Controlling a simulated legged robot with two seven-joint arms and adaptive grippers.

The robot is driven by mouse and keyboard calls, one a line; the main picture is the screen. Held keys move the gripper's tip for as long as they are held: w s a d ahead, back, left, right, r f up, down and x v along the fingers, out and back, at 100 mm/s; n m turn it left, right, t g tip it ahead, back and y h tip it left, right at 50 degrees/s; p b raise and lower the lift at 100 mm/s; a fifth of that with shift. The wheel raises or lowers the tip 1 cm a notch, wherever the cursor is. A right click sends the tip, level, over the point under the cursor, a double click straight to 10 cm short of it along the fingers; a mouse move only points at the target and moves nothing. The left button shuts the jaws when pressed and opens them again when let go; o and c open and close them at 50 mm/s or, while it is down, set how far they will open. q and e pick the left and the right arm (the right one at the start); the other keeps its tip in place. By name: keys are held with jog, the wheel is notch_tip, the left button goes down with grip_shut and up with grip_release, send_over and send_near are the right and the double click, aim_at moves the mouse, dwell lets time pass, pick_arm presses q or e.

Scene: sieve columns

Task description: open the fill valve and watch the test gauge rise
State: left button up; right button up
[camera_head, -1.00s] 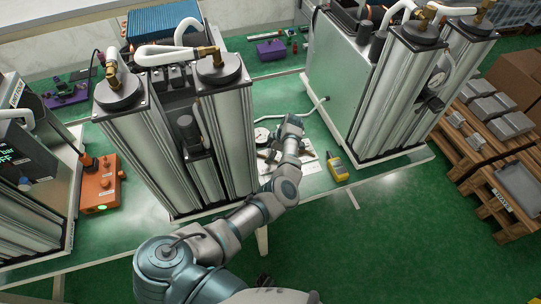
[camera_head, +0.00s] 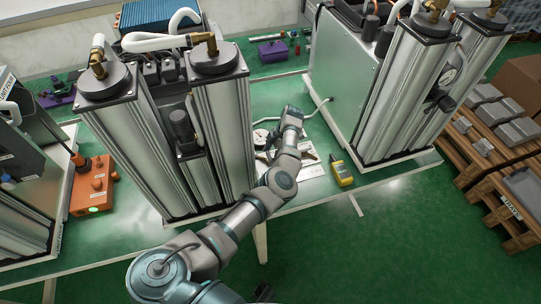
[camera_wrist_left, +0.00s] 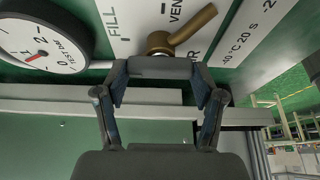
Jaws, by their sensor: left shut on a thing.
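My left gripper (camera_wrist_left: 160,70) is shut at the brass valve lever (camera_wrist_left: 190,26), which sits between the FILL and VENT labels of a white panel (camera_wrist_left: 135,20). The fingers hide part of the valve's hub. The round white test gauge (camera_wrist_left: 42,38) is left of the gripper in the left wrist view; its red needle shows, but I cannot read its value surely. In the head view the gauge (camera_head: 260,136) lies on the green bench beside my left arm, which hides part of the panel. My right gripper is not in view.
Tall metal column pairs stand left (camera_head: 165,140) and right (camera_head: 405,95) of the panel. A yellow handheld device (camera_head: 342,173) lies right of it, near the bench edge. An orange box (camera_head: 92,188) stands further left. Pallets with grey blocks (camera_head: 490,105) are at the right.

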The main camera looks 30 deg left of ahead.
pick_arm(q)
jog(key=shift+w+d+r, duration=0.1)
jog(key=shift+w, duration=0.1)
jog(key=o, duration=1)
jog(key=shift+c, duration=0.2)
jog(key=shift+o, duration=0.9)
jog(key=shift+w, duration=0.1)
jog(key=shift+r, duration=0.1)
jog(key=v, duration=1.1)
jog(key=shift+w+d+r, duration=0.15)
jog(key=shift+d+r, duration=0.05)
jog(key=shift+r, duration=0.05)
